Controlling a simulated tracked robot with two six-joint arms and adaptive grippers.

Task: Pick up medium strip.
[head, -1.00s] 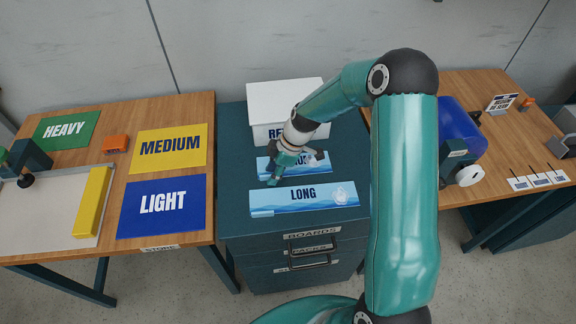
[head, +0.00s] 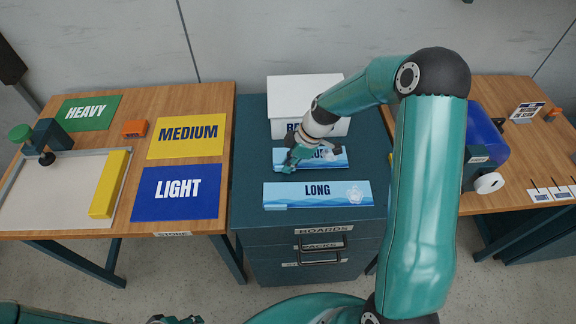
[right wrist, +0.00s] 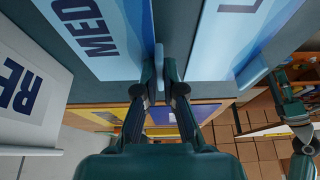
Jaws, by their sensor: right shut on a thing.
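The medium mat (head: 325,163), pale blue with its label partly covered, lies on the dark teal cabinet in the head view. My right gripper (head: 288,166) is at its left end, low over the cabinet top. In the right wrist view the medium mat (right wrist: 105,40) is left of my fingers. My right gripper (right wrist: 160,68) is shut on the medium strip (right wrist: 159,53), a thin pale piece showing only slightly between the fingertips. My left gripper (head: 175,319) shows only as a sliver at the bottom edge; its jaws cannot be made out.
The blue LONG mat (head: 335,193) lies just in front, with a small pale strip (head: 275,207) at its left end. A white box (head: 305,90) stands behind. The left table holds HEAVY, MEDIUM (head: 188,134) and LIGHT (head: 175,192) mats and a yellow bar (head: 109,184).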

